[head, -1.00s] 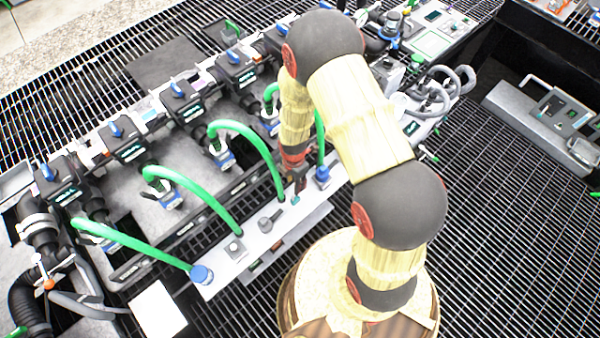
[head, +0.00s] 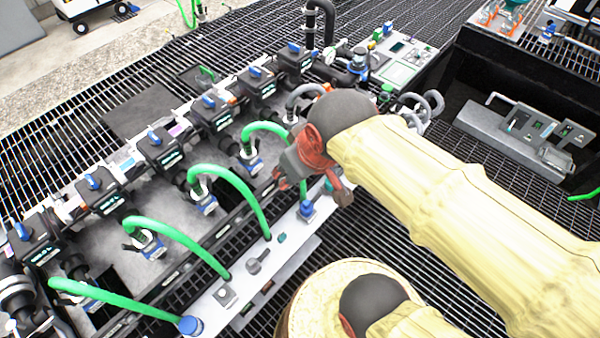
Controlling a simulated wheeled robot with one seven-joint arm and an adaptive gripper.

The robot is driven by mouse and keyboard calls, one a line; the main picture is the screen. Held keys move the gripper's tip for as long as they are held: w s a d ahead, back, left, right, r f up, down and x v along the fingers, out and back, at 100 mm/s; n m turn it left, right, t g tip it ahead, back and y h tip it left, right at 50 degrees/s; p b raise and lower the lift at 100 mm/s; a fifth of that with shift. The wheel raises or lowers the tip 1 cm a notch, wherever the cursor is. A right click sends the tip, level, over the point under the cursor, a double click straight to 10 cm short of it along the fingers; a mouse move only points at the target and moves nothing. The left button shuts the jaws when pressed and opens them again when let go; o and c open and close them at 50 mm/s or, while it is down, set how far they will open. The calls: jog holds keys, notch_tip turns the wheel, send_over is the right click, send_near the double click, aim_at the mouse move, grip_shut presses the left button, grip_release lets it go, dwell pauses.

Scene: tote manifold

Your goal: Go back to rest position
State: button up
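My gripper (head: 303,180) is a dark and red end piece on my pale, wood-patterned arm. In the head view it hangs over the right end of the white panel strip (head: 255,266), near a blue cap (head: 306,210) and the end of a green hose. It looks small and partly turned away, so I cannot tell whether its fingers are open or shut. I see nothing clearly held in it. My arm stretches from the gripper to the lower right and hides part of the floor.
The manifold (head: 165,155) runs diagonally on the left, with several black valves with blue handles. Several green hoses (head: 185,240) arch from it to the panel strip. A grey control unit (head: 520,128) sits at the right. Dark grating (head: 420,115) lies between.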

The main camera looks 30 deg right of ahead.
jog(key=shift+s+r+m, duration=0.3)
jog(key=shift+s+m, duration=0.05)
jog(key=shift+s, duration=0.25)
jog(key=shift+s+r+m, duration=0.3)
jog(key=shift+s+m, duration=0.05)
jog(key=shift+s, duration=0.2)
jog(key=shift+c, duration=0.5)
